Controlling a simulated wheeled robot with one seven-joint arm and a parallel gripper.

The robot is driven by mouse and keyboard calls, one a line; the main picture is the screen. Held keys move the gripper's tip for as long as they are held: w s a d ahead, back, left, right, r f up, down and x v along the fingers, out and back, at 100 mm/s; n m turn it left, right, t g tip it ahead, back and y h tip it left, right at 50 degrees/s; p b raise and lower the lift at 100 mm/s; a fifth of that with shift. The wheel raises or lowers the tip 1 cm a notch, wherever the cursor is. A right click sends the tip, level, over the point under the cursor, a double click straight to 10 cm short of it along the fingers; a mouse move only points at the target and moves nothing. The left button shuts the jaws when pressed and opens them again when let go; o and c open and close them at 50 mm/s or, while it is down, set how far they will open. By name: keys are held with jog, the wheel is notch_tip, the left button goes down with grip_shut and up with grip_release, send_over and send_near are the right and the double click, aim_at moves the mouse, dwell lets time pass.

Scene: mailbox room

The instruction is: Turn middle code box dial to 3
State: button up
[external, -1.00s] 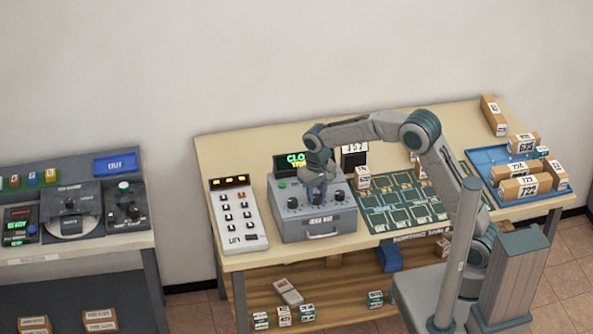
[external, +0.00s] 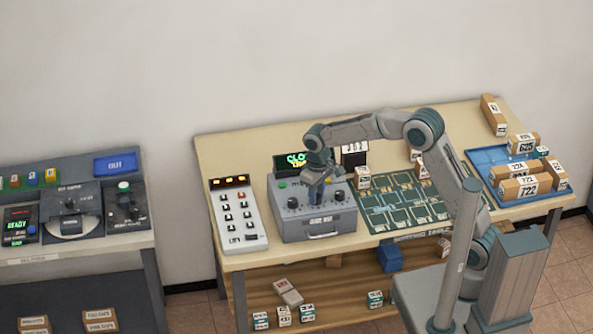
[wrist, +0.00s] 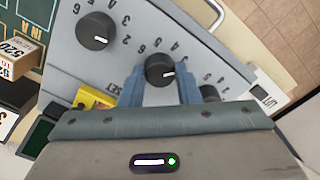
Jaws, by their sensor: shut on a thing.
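The grey code box (external: 285,228) stands on the wooden table and has three black dials on its top face. My gripper (wrist: 160,85) points down at the box, its blue fingers shut on the middle dial (wrist: 160,69), one on each side. The middle dial's white mark points to the right in the wrist view; I cannot tell for sure which number it meets. One outer dial (wrist: 95,30) is clear of the fingers. The other (wrist: 210,92) is partly hidden by my gripper. In the external view my gripper (external: 316,198) hides the middle dial.
A white button panel (external: 237,217) stands left of the box. A dark green board (external: 405,203) lies right of it, with small labelled boxes near its back edge. A blue tray (external: 480,157) with parcels is at the far right. A display (external: 293,163) stands behind.

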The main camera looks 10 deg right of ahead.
jog(key=shift+r, duration=0.1)
jog(key=o, duration=1)
jog(key=shift+c, duration=0.2)
notch_tip(320, 180, up, 14)
jog(key=shift+b, duration=0.35)
jog(key=s+d+r+m+t, duration=0.1)
jog(key=s+d+m, duration=0.1)
jog(key=d, duration=1)
jog(key=s+d+m+t, duration=0.1)
jog(key=s+d+m, duration=0.1)
jog(key=d, duration=0.9)
jog(key=s+d+f+m+t, duration=0.1)
jog(key=s+d+f+m, duration=0.3)
jog(key=s+d, duration=0.9)
notch_tip(320, 180, down, 3)
jog(key=shift+d+r, duration=0.2)
jog(key=shift+d, duration=0.8)
